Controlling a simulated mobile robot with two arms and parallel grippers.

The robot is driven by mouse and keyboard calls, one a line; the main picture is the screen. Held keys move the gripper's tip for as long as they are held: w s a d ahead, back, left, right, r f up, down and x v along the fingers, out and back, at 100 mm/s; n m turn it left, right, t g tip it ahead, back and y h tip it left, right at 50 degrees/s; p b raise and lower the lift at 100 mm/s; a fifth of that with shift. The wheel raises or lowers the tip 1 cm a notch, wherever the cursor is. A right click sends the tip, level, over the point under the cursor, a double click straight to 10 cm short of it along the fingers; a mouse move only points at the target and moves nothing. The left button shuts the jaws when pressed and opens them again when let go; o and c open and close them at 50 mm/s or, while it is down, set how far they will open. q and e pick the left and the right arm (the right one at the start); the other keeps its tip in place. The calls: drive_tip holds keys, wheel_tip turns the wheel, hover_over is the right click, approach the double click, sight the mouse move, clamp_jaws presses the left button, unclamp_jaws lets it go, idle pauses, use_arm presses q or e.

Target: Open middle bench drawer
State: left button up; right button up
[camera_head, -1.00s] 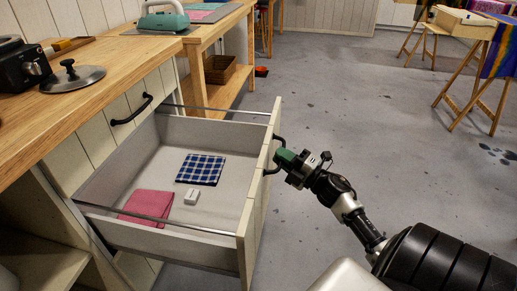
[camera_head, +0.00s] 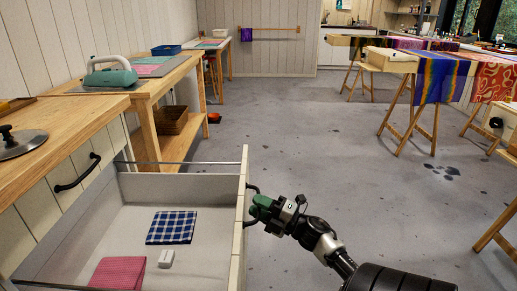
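The open bench drawer (camera_head: 128,220) is pulled far out of the wooden bench (camera_head: 75,128). Its front panel (camera_head: 240,215) faces right and carries a dark handle. My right gripper (camera_head: 256,206) is at that handle, on the outer side of the panel; its fingers are too small and covered to show whether they are closed around it. Inside the drawer lie a blue checked cloth (camera_head: 172,227), a pink cloth (camera_head: 118,272) and a small white block (camera_head: 166,259). Another dark handle (camera_head: 77,174) is on the closed front above. My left gripper is not in view.
A pot lid (camera_head: 22,144) lies on the bench top. Trestles with colourful fabrics (camera_head: 440,78) stand at right. The floor (camera_head: 330,150) between is clear.

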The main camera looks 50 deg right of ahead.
drive_tip(key=shift+s, duration=0.1)
use_arm(q)
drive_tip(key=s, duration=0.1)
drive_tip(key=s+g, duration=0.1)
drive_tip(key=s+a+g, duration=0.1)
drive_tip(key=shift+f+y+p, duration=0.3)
drive_tip(key=shift+p, duration=0.1)
use_arm(e)
drive_tip(key=v, duration=1)
drive_tip(key=shift+s+f, duration=0.15)
drive_tip(key=shift+s, duration=0.1)
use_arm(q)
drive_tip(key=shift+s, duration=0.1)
use_arm(e)
drive_tip(key=shift+d, duration=0.1)
